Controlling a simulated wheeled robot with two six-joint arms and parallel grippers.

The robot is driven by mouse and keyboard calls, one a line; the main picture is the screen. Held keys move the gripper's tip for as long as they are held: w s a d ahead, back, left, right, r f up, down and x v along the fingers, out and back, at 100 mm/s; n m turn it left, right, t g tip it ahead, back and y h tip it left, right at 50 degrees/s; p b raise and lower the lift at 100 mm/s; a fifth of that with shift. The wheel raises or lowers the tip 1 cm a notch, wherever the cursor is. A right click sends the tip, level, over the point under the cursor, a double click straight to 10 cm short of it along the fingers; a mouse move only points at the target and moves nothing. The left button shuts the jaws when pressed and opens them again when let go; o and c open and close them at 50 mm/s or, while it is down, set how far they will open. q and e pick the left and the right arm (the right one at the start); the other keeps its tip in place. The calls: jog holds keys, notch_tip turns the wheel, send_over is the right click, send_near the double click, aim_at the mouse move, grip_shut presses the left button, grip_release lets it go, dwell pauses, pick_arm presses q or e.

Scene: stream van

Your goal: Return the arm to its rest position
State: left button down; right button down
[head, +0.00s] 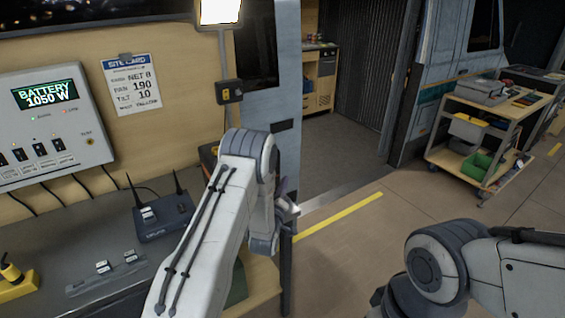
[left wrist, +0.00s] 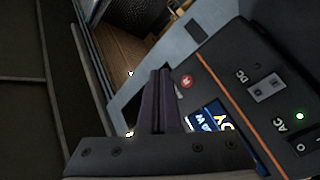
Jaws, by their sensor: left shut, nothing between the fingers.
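My left arm (head: 215,225) reaches up from the bottom of the head view, its light grey links bent at the elbow. Its gripper (head: 285,192) is mostly hidden behind the forearm, near the doorway side of the desk. In the left wrist view the two dark fingers (left wrist: 158,100) are together, shut, with nothing between them. My right arm (head: 440,265) is folded at the lower right; its gripper is out of the frame.
A black power unit (left wrist: 270,90) with an orange stripe is close beside the left fingers. A router (head: 163,217) with antennas stands on the grey desk (head: 75,250). A battery panel (head: 52,125) is at the left. A cart (head: 490,125) stands right; floor between is clear.

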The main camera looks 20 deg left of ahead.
pick_arm(q)
jog(key=s+d+r+m+g+h, duration=0.1)
jog(key=d+r+m+g+h, duration=0.3)
jog(key=d, duration=0.8)
jog(key=s+d+r+m+g, duration=0.2)
jog(key=s+d+m+g, duration=0.35)
jog(key=s+d, duration=0.45)
jog(key=s+a+r+m+g, duration=0.1)
jog(key=s+m+g, duration=0.3)
jog(key=s, duration=1.2)
jog(key=s+a+r+m+g+y, duration=0.1)
jog(key=s+r+m+g, duration=0.2)
jog(key=s, duration=1.4)
jog(key=shift+m+g, duration=0.95)
jog(key=shift+g, duration=0.1)
jog(key=shift+w, duration=0.1)
